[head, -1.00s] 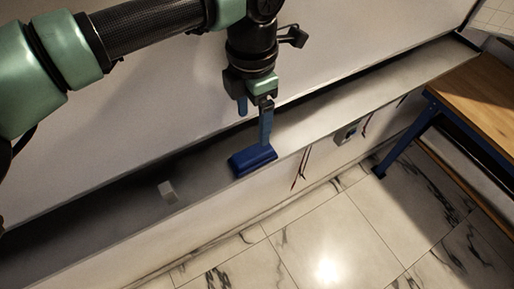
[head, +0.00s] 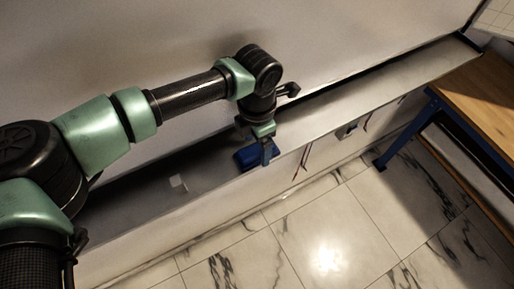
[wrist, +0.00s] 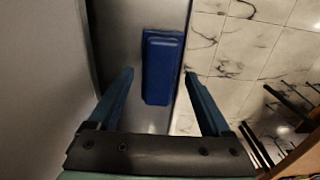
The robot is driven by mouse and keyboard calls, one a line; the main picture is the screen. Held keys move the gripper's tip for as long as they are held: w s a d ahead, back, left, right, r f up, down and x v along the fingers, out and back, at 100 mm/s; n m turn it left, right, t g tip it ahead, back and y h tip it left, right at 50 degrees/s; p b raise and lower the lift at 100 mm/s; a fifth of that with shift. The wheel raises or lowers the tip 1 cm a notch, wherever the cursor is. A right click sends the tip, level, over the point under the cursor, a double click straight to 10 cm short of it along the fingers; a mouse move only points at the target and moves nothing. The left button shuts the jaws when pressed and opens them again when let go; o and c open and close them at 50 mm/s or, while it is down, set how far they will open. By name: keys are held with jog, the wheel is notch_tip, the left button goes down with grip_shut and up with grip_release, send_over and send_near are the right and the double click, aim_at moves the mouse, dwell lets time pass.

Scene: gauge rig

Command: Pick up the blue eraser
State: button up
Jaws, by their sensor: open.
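The blue eraser (head: 247,157) lies on a narrow grey ledge below a pale wall panel in the head view. In the wrist view the eraser (wrist: 162,68) lies lengthwise on the ledge, between the lines of the two fingers and ahead of them. My gripper (head: 258,147) points down at the eraser in the head view, with one blue finger in front of it and partly hiding it. In the wrist view my gripper (wrist: 158,76) is open, its blue fingers wide apart with nothing held. Whether a finger touches the eraser cannot be told.
A wooden-topped table (head: 487,92) with blue legs stands at right. Thin red and dark items hang on the ledge's front face. The marble floor (head: 330,235) is clear.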

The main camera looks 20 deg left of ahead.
aim_at(256, 149)
jog(key=shift+c, duration=0.3)
grip_shut()
jog(key=shift+r, duration=0.15)
notch_tip(256, 149, up, 10)
jog(key=b, duration=0.3)
jog(key=c, duration=0.7)
grip_release()
jog(key=c, duration=0.5)
jog(key=shift+s, duration=0.1)
